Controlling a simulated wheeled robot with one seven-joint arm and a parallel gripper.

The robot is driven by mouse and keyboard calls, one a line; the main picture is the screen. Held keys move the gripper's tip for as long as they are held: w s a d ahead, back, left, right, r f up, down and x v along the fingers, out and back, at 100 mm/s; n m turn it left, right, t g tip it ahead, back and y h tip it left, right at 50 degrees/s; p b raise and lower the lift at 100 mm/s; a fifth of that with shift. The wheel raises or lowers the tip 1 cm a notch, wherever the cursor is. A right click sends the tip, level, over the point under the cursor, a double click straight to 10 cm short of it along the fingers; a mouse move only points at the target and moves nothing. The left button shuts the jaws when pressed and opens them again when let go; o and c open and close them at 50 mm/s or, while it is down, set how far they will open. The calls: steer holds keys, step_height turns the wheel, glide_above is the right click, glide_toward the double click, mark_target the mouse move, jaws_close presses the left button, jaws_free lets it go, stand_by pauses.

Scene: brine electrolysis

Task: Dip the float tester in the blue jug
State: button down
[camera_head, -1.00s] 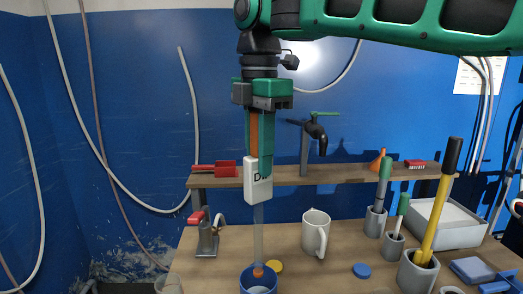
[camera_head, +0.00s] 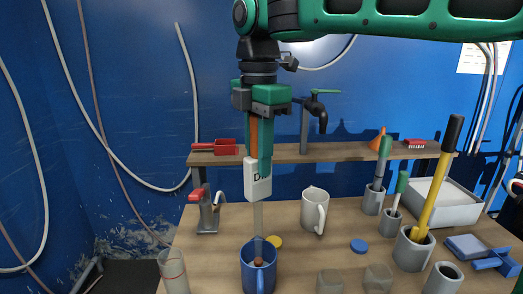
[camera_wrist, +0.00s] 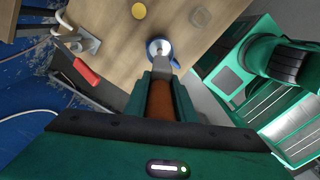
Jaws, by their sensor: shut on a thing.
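The float tester (camera_head: 257,179) has a white block with dark lettering and a pale clear stem hanging upright below it. My gripper (camera_head: 259,160) is shut on its orange-brown upper part, which also shows between the fingers in the wrist view (camera_wrist: 161,100). The blue jug (camera_head: 259,276) stands on the table directly below, with its handle toward the camera. The stem reaches down into the jug's mouth, and a brown ball (camera_head: 258,262) shows inside the rim. Whether the tester touches liquid cannot be told. In the wrist view the jug (camera_wrist: 173,60) lies just past the tester.
A white mug (camera_head: 313,212) stands behind right, with a yellow disc (camera_head: 274,241) near the jug. A clear beaker (camera_head: 174,270) is at left. Holders with tools, including a yellow-handled one (camera_head: 436,195), stand right. A shelf (camera_head: 350,152) with a tap behind crosses the back.

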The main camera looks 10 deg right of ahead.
mark_target(259, 184)
steer(key=shift+f, duration=3.25)
steer(key=shift+r, duration=0.1)
stand_by(0.3)
